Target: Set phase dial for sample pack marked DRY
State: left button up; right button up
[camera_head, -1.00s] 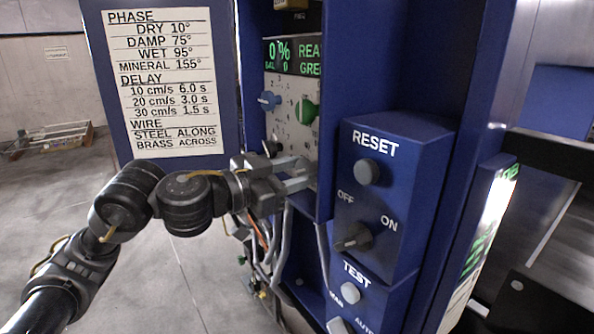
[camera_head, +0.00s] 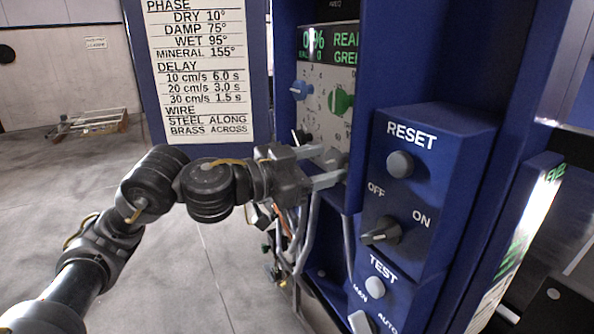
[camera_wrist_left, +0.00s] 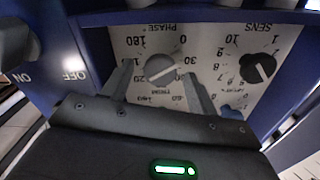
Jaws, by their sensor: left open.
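The phase dial (camera_wrist_left: 163,69) is a grey round knob on the white panel, upside down in the left wrist view. Its scale runs from 0 to 180. A pale line on its face slants toward the 0 and 30 side; the exact reading is unclear. My left gripper (camera_wrist_left: 162,88) is open, with one finger on each side of the dial; contact is unclear. In the head view the left gripper (camera_head: 330,167) reaches the lower panel and partly covers the dial. A placard (camera_head: 198,70) lists DRY 10° under PHASE. No sample pack is visible. My right gripper is not in view.
A black SENS knob (camera_wrist_left: 258,69) sits close beside the dial. The RESET box (camera_head: 425,190) juts out at the right. Cables (camera_head: 305,235) hang below; open floor lies left.

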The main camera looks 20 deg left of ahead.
pick_arm(q)
jog(key=b+v, duration=0.9)
jog(key=shift+s+a, duration=0.15)
jog(key=shift+s, duration=0.1)
dwell(0.3)
